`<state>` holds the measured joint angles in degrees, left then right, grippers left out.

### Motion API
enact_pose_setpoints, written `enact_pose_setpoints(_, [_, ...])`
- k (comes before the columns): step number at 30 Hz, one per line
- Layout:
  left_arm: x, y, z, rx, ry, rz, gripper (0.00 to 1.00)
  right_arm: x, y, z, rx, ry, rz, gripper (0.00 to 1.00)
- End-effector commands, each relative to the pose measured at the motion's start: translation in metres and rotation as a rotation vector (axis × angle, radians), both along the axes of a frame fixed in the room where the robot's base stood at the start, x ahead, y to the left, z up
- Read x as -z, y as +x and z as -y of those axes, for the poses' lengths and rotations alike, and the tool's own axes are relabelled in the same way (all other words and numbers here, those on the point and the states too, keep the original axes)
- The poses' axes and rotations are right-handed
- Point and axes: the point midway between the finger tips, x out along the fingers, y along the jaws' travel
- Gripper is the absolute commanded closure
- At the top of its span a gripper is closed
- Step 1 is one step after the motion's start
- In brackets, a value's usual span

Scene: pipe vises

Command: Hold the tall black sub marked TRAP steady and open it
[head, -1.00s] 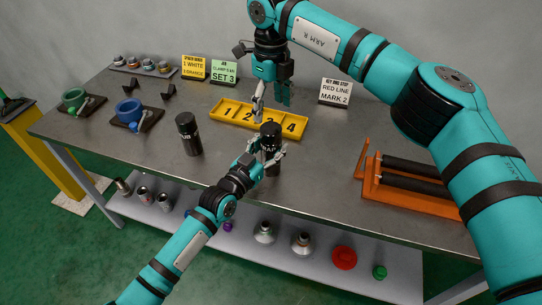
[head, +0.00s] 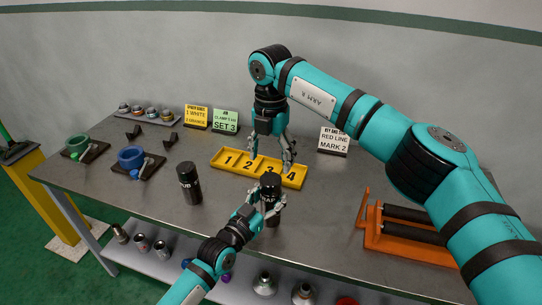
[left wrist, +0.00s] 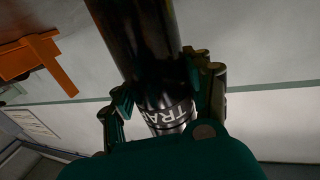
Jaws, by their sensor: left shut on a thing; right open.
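The tall black sub marked TRAP (head: 271,187) stands upright on the bench in front of the yellow numbered tray. Only part of its lettering shows in the head view. My left gripper (head: 262,212) is shut around its lower body, one finger on each side. In the left wrist view, the black cylinder (left wrist: 145,45) with its white TRAP band sits between the fingers (left wrist: 160,95). My right gripper (head: 271,160) is open and empty, pointing down with its fingers spread. In the picture it is just above the sub's top, in front of the tray; its exact height is unclear.
The yellow tray (head: 222,158) is numbered 1 to 4. Another black cylinder (head: 189,188) stands left. Green (head: 78,146) and blue (head: 131,157) vises are farther left. An orange roller stand (head: 374,220) is right. Sign cards (head: 334,140) stand behind.

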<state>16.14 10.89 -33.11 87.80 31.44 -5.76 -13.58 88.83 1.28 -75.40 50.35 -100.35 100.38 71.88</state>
Motion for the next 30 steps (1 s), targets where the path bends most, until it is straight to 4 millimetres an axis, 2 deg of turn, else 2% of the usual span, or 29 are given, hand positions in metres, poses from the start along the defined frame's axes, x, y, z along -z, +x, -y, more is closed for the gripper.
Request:
enact_pose_setpoints(9, [0.0,0.0,0.0,-0.001,0.001,0.001,1.0,0.001,0.0,0.0,0.819,-0.002,-0.001,0.29])
enact_pose_setpoints(15, [0.0,0.0,0.0,-0.001,0.001,0.001,1.0,0.0,0.0,0.0,1.232,0.0,-0.002,0.29])
enact_pose_setpoints(18, [0.0,0.0,0.0,-0.001,0.001,0.001,1.0,0.0,0.0,0.0,1.361,-0.001,-0.001,0.29])
enact_pose_setpoints(23, [0.0,0.0,0.0,-0.001,0.001,0.001,1.0,0.003,0.0,0.0,1.459,-0.001,-0.002,0.29])
enact_pose_setpoints(30, [0.0,0.0,0.0,-0.001,0.001,0.001,1.0,0.034,-0.001,0.001,1.47,-0.003,-0.002,0.29])
